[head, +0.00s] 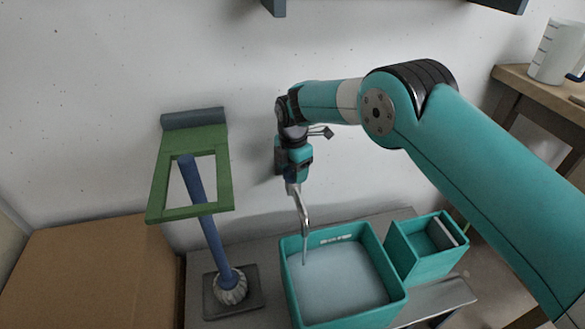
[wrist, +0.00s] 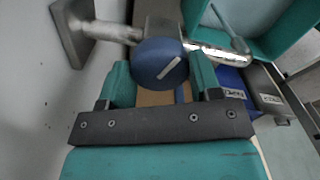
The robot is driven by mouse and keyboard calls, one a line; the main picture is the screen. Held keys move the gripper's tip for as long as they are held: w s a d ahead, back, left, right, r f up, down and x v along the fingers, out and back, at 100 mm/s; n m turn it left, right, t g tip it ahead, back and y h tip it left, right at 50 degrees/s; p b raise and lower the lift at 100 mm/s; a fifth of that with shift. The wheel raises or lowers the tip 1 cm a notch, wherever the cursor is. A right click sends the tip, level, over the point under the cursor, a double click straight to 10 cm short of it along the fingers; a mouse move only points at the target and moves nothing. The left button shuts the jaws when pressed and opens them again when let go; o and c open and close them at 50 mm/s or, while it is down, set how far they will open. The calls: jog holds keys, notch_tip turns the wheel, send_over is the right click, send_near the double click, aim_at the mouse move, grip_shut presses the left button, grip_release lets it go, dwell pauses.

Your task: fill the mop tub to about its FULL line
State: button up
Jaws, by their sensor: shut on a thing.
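The teal mop tub (head: 396,272) stands below the tap, with pale water (head: 340,285) in it. A small pale mark (head: 337,239) is on its inner back wall, a little above the water; I cannot read it. The metal tap spout (head: 304,215) hangs over the tub's back left, and a thin stream falls from it. The stream also shows in the wrist view (wrist: 222,18). My gripper (head: 292,168) is at the tap by the wall. In the wrist view its fingers are shut on the round blue tap knob (wrist: 158,62), which bears a white line.
A smaller teal bin (head: 415,262) adjoins the tub's right. A blue-handled mop (head: 205,215) stands at left through a green wall frame (head: 160,185). A cardboard box (head: 90,270) is at far left. A white jug (head: 556,50) stands on a wooden table at right.

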jog(key=n, duration=0.4)
jog(key=shift+s, duration=0.1)
dwell(0.5)
jog(key=o, duration=0.9)
jog(key=shift+o, duration=0.2)
jog(key=shift+r, duration=0.1)
notch_tip(320, 180, up, 12)
jog(key=p, duration=0.1)
